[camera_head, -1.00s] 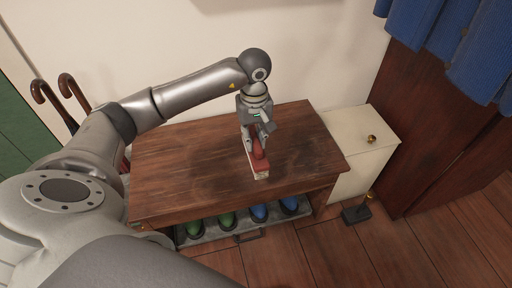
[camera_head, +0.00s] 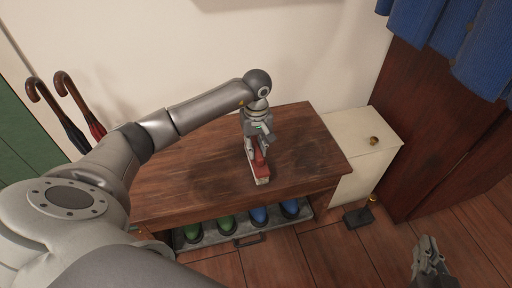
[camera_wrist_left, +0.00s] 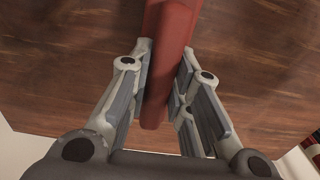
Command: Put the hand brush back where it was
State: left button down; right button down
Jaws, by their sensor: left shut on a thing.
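The hand brush (camera_head: 262,172) has a red back and handle and a pale bristle edge. It is at the middle of the wooden bench top (camera_head: 200,165); I cannot tell whether it rests on the wood or is just above it. My left gripper (camera_head: 257,150) is shut on its handle from above. In the left wrist view the red handle (camera_wrist_left: 168,55) runs between the two fingers of my left gripper (camera_wrist_left: 165,85). My right gripper (camera_head: 428,250) shows at the lower right, over the floor and empty-looking; its finger state is unclear.
Green and blue shoes (camera_head: 259,214) stand on a grey tray (camera_head: 215,238) under the bench. A cream cabinet (camera_head: 350,135) with a brass knob adjoins the bench's right end. Umbrellas (camera_head: 75,125) stand at the left, a blue garment (camera_head: 450,40) hangs at the upper right. The bench top around the brush is clear.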

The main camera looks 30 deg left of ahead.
jog(key=shift+r, duration=0.1)
pick_arm(q)
jog(key=shift+f, duration=0.1)
jog(key=c, duration=1.3)
grip_release()
pick_arm(e)
jog(key=shift+w+a+r, duration=0.1)
jog(key=shift+w+r, duration=0.1)
jog(key=shift+r, duration=0.1)
